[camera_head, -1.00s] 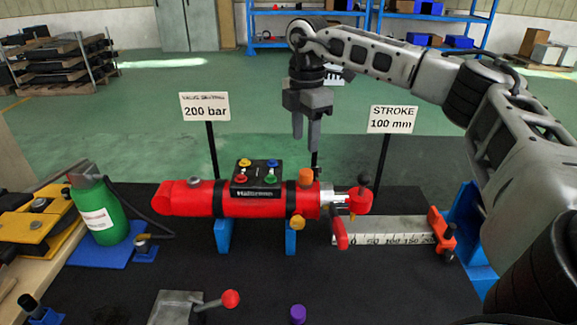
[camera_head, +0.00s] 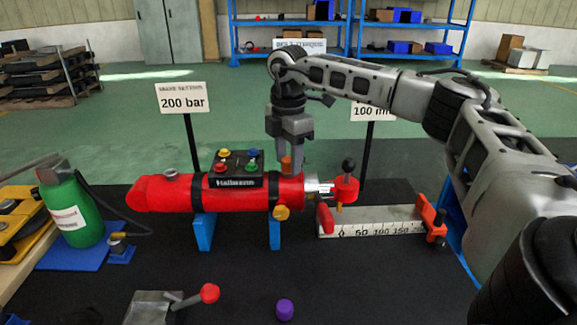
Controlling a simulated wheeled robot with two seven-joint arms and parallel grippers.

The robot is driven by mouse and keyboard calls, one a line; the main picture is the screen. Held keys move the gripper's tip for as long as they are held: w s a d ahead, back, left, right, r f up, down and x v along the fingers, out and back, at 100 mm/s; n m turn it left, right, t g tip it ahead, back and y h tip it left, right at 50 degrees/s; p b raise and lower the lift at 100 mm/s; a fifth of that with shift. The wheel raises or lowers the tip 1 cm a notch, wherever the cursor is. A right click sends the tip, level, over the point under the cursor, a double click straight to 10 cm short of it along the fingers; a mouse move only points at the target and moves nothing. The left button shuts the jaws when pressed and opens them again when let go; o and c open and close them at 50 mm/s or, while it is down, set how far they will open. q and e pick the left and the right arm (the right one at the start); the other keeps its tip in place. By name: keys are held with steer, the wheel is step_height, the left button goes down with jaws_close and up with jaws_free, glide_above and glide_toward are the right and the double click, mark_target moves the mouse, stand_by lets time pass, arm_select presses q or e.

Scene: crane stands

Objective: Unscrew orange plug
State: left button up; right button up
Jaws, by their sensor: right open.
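The orange plug (camera_head: 286,166) stands on top of the red cylinder (camera_head: 150,193), near its right end. My right gripper (camera_head: 287,158) points straight down over the plug with its fingers open. The fingertips are down at the plug's height, and one finger shows just right of it. Whether they touch it cannot be told. My left gripper is not in view.
The cylinder rests on blue supports (camera_head: 204,231). A black block (camera_head: 232,180) with coloured caps is on it, left of the plug. A "200 bar" sign (camera_head: 184,98) stands behind. A purple cap (camera_head: 285,309) and a red-knobbed lever (camera_head: 209,293) are in front. A green bottle (camera_head: 72,212) stands left.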

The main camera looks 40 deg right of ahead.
steer(key=c, duration=0.9)
steer(key=shift+r, duration=0.15)
steer(key=shift+r+n+p, duration=0.1)
steer(key=shift+n+p, duration=0.3)
steer(key=shift+p, duration=0.15)
steer(key=n+p, duration=0.1)
steer(key=n, duration=0.2)
steer(key=shift+n, duration=0.7)
